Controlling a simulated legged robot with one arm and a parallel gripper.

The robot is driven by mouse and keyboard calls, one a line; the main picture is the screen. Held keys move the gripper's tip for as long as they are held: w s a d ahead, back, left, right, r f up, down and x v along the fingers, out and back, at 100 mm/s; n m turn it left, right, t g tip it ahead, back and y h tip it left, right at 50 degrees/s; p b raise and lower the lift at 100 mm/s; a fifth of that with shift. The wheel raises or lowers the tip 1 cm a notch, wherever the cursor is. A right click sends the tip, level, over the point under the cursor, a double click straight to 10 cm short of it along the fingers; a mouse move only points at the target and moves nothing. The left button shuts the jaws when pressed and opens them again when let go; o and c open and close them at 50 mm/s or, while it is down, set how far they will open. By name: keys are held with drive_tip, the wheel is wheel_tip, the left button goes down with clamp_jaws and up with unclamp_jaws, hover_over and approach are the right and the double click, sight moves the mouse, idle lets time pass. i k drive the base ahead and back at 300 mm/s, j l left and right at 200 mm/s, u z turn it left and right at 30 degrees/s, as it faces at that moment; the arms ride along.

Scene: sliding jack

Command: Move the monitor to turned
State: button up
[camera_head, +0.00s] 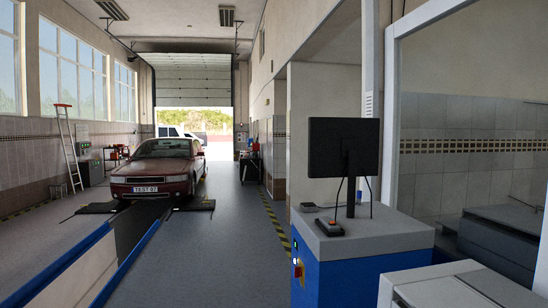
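A dark flat monitor (330,147) stands upright on a thin black stand on top of a blue cabinet with a grey top (392,233). Its back and cables face my camera, so its screen side is hidden. My gripper does not show in this view.
A white unit (455,287) stands at the front right. A red car (155,170) is on the lift track at left. Grey floor (222,250) between is clear.

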sight(330, 139)
drive_tip(key=i+j+z, duration=0.35)
drive_tip(key=i+j, duration=0.25)
drive_tip(key=i, duration=0.15)
drive_tip(key=i+j, duration=0.2)
drive_tip(key=i, duration=0.2)
drive_tip(key=z, duration=0.05)
